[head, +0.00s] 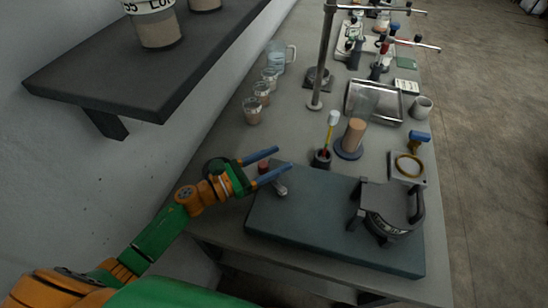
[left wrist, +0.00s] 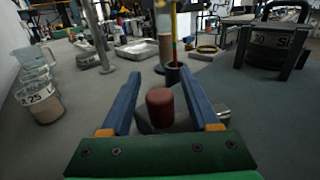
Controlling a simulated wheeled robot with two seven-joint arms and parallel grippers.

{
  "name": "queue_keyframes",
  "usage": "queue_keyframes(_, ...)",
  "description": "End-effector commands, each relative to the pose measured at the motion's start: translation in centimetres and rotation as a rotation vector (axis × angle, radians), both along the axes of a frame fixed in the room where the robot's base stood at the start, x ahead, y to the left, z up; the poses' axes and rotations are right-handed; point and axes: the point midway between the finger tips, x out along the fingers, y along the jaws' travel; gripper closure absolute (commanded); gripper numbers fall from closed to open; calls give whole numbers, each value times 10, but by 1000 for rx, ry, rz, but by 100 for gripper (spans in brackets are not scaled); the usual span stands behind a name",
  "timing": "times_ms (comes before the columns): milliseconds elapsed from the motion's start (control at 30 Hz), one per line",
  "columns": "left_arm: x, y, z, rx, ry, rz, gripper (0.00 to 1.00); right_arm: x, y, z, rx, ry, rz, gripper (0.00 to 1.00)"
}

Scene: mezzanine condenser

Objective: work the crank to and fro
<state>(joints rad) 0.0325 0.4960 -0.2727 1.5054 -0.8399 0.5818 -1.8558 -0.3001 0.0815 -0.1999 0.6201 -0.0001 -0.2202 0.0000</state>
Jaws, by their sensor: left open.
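The crank shows as a dark red upright knob (head: 263,167) near the far left edge of a dark slab, with a grey metal piece (head: 280,190) beside it. My left gripper (head: 284,159) is open, with its blue fingers reaching past either side of the knob. In the left wrist view the red knob (left wrist: 160,107) stands between the two fingers, with a gap on each side. Part of the metal piece (left wrist: 223,113) shows by the right finger. The crank's lower part is mostly hidden by the gripper. My right gripper is not in view.
The dark slab (head: 310,220) carries a black frame with a handle (head: 385,210) at its right. Beyond it stand a cup with a brush (head: 322,158), a tan cylinder (head: 354,135), a metal tray (head: 374,103) and a stand pole (head: 323,60). Labelled beakers (head: 252,110) line the wall side.

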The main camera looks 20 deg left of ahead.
Motion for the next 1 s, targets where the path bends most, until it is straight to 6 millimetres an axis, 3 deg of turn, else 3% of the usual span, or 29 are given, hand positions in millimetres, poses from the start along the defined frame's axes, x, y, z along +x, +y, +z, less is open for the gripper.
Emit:
queue_keyframes(33, 0, 0, 0, 0, 0, 0, 38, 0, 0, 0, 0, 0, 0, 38)
queue_keyframes(267, 0, 0, 0, -1, 1, 0, 100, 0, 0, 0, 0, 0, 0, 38)
queue_keyframes(1000, 0, 1, 0, -1, 1, 1, 100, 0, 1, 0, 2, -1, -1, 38)
